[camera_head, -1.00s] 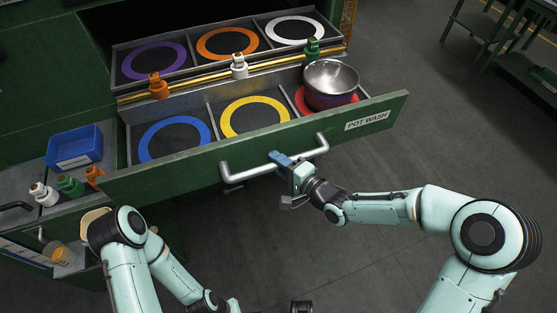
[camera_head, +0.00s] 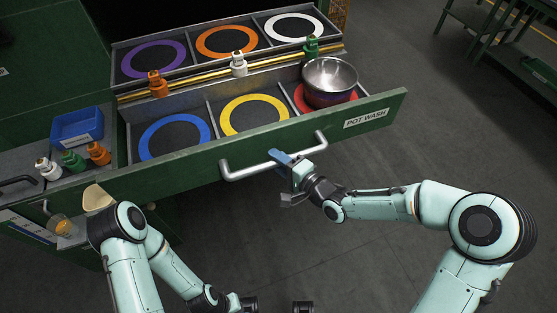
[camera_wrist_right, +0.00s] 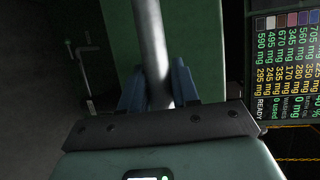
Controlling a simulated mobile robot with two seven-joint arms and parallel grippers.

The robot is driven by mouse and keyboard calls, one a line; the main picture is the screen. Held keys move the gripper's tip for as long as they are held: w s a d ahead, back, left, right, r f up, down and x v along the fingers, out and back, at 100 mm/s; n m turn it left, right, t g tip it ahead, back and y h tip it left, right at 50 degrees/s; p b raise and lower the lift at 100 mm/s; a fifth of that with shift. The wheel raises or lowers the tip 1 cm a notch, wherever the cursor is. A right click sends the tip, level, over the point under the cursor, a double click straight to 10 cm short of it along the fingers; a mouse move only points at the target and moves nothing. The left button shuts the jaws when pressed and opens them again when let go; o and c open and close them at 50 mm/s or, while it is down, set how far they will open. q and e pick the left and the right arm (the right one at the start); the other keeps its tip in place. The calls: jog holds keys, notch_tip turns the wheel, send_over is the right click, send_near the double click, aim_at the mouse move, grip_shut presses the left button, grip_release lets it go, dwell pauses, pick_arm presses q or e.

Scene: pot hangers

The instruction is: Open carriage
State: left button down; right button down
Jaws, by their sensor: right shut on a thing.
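The carriage is a long drawer with a green front (camera_head: 365,122) labelled POT WASH. It stands well out from the green cabinet and shows two rows of compartments with coloured rings. A bar handle (camera_head: 240,172) runs along its front. In the right wrist view the grey bar (camera_wrist_right: 152,50) passes between the blue fingers (camera_wrist_right: 157,88).
A steel pot (camera_head: 330,83) sits over the red ring at the carriage's right end. Small bottles (camera_head: 158,84) stand along its middle rail. A blue bin (camera_head: 77,129) and several bottles (camera_head: 72,160) stand on the left counter. The floor at right is open.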

jog(key=c, duration=0.9)
grip_release()
jog(key=p+v, duration=0.2)
jog(key=v, duration=1.1)
jog(key=shift+s+d, duration=0.1)
